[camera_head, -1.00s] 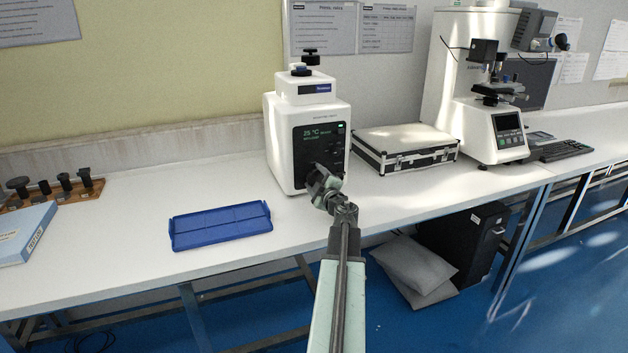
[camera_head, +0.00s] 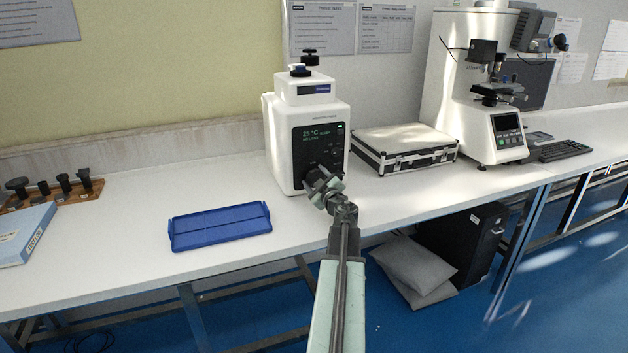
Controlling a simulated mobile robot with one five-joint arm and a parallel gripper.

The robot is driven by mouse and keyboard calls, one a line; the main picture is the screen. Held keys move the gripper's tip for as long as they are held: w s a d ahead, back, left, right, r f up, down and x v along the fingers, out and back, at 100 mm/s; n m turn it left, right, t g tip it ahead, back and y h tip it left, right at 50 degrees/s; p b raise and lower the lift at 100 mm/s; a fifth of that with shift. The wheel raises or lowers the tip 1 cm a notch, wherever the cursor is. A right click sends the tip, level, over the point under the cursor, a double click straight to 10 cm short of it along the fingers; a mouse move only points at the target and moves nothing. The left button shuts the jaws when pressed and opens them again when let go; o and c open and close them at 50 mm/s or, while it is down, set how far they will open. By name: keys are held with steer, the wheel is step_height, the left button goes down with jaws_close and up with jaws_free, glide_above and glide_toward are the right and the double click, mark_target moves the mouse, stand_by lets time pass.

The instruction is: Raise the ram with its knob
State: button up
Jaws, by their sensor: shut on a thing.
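The white machine (camera_head: 283,140) stands upright on the bench, with a black front panel whose display (camera_head: 318,134) reads 25 °C. A black knob with a stem (camera_head: 310,54) sits on its top cap. My gripper (camera_head: 315,178) is at the lower part of the front panel, shut on a small dark knob (camera_head: 309,171) there. The jaws cover most of this knob, so its angle cannot be told. The ram itself is not visible.
A blue tray (camera_head: 220,241) lies front left of the machine. A silver-edged case (camera_head: 405,160) is close on its right, with a hardness tester (camera_head: 507,134) beyond. Dark parts on a wooden rack (camera_head: 70,196) and a blue binder (camera_head: 20,240) are far left.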

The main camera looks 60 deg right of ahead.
steer(key=shift+w+a, duration=0.1)
steer(key=shift+a, duration=0.05)
steer(key=o, duration=1.4)
steer(key=shift+c, duration=0.2)
steer(key=v, duration=0.7)
steer(key=shift+s+a, duration=0.2)
steer(key=shift+s, duration=0.15)
